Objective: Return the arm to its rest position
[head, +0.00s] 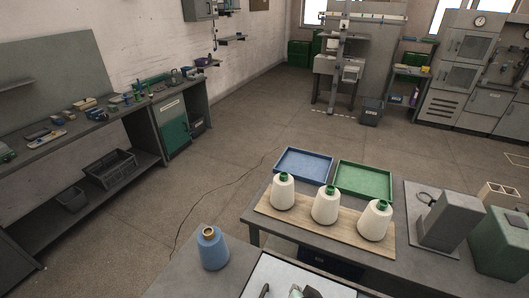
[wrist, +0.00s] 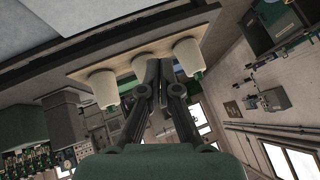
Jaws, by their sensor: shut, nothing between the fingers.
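My gripper (wrist: 159,72) is in the wrist view with its two dark fingers together, shut and empty. In that view the scene is upside down, and the fingertips overlap the image of the cones and their board. I cannot tell the gap, but no cone is between the fingers. In the head view three white yarn cones with green tips, left (head: 283,192), middle (head: 325,206) and right (head: 374,221), stand upright on a wooden board (head: 300,226). A blue cone (head: 212,249) stands apart on a grey surface at front left. Small dark parts show at the bottom edge, unclear.
A blue tray (head: 303,164) and a green tray (head: 363,181) lie behind the cones. A grey machine (head: 451,221) and a green box (head: 500,244) stand at the right. A workbench (head: 95,122) lines the left wall. The floor (head: 235,140) between is largely clear.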

